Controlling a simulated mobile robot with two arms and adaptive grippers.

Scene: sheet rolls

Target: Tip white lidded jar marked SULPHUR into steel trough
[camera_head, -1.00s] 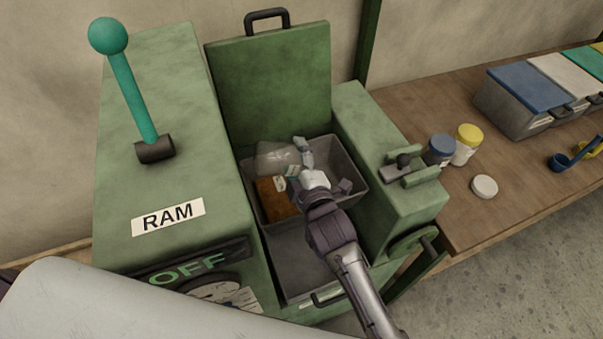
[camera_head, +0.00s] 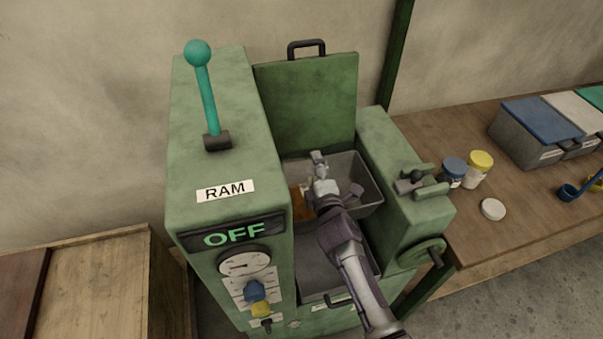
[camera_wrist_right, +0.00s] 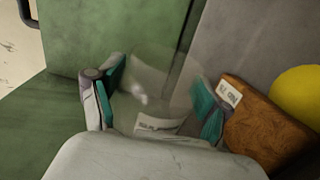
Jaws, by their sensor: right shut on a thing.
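My right gripper (camera_head: 320,170) is over the steel trough (camera_head: 368,190) in the green machine. In the right wrist view its teal-padded fingers (camera_wrist_right: 155,100) are closed around a see-through jar (camera_wrist_right: 150,75), which has a pale label. The label is too blurred to read, and I see no lid on the jar. The jar is hard to make out in the head view. A brown block (camera_head: 298,203) with a small label lies in the trough; it also shows in the right wrist view (camera_wrist_right: 262,122). My left gripper is not in view.
The RAM housing (camera_head: 215,130) with its lever and OFF sign stands left of the trough. The raised green lid (camera_head: 308,105) stands behind it. On the bench at right are blue-lidded (camera_head: 453,168) and yellow-lidded (camera_head: 480,165) jars, a loose white lid (camera_head: 493,209) and bins.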

